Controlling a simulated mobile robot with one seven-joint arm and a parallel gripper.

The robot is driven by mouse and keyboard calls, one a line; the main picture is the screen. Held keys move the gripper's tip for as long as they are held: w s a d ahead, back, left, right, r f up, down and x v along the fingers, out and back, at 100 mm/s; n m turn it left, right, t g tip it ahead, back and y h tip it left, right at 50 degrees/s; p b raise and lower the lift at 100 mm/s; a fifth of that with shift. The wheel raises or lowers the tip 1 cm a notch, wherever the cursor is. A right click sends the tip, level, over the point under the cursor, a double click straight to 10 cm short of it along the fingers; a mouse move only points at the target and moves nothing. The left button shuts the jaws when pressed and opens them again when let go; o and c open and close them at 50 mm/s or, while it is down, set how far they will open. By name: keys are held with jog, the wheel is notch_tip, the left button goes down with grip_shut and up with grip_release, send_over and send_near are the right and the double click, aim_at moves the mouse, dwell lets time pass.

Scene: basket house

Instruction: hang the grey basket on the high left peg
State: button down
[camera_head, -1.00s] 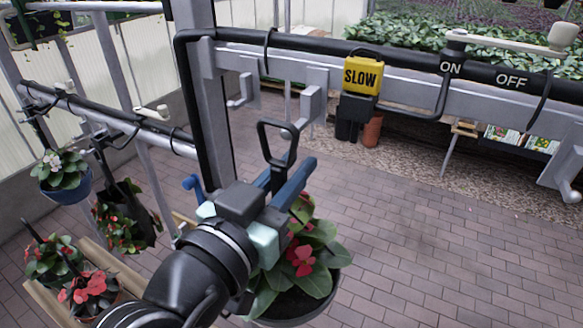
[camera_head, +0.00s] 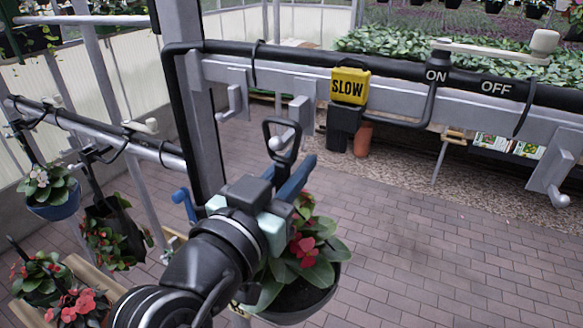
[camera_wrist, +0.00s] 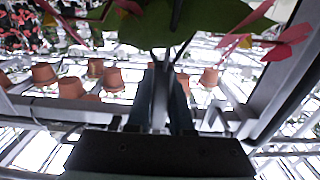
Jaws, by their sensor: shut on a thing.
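The dark grey basket (camera_head: 318,301) hangs below my gripper, with a leafy plant and red flowers in it. Its hanger ends in a black loop (camera_head: 267,128) at the top. My gripper (camera_head: 290,182), with blue fingers, is shut on the hanger below the loop; the wrist view also shows the fingers (camera_wrist: 178,108) closed around the dark stem. On the overhead beam, a leftmost peg (camera_head: 236,98) is bare. A second peg (camera_head: 300,110) lies behind the loop in the picture, its round tip seen through the loop; I cannot tell whether they touch.
A grey post (camera_head: 190,100) stands left of the loop. The beam also carries a yellow SLOW sign (camera_head: 351,86) and a bare right peg (camera_head: 557,195). A lower rail (camera_head: 100,130) at left holds hanging pots, including a blue one (camera_head: 58,208). The paved floor at right is clear.

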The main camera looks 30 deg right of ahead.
jog(key=shift+r, duration=0.2)
jog(key=shift+w+d, duration=0.45)
jog(key=shift+d, duration=0.1)
jog(key=shift+d+f+b, duration=0.1)
jog(key=shift+f+b, duration=0.15)
jog(key=shift+b, duration=0.3)
dwell(0.4)
jog(key=shift+w+f+b, duration=0.1)
jog(key=shift+f+b, duration=0.45)
jog(key=shift+b, duration=0.05)
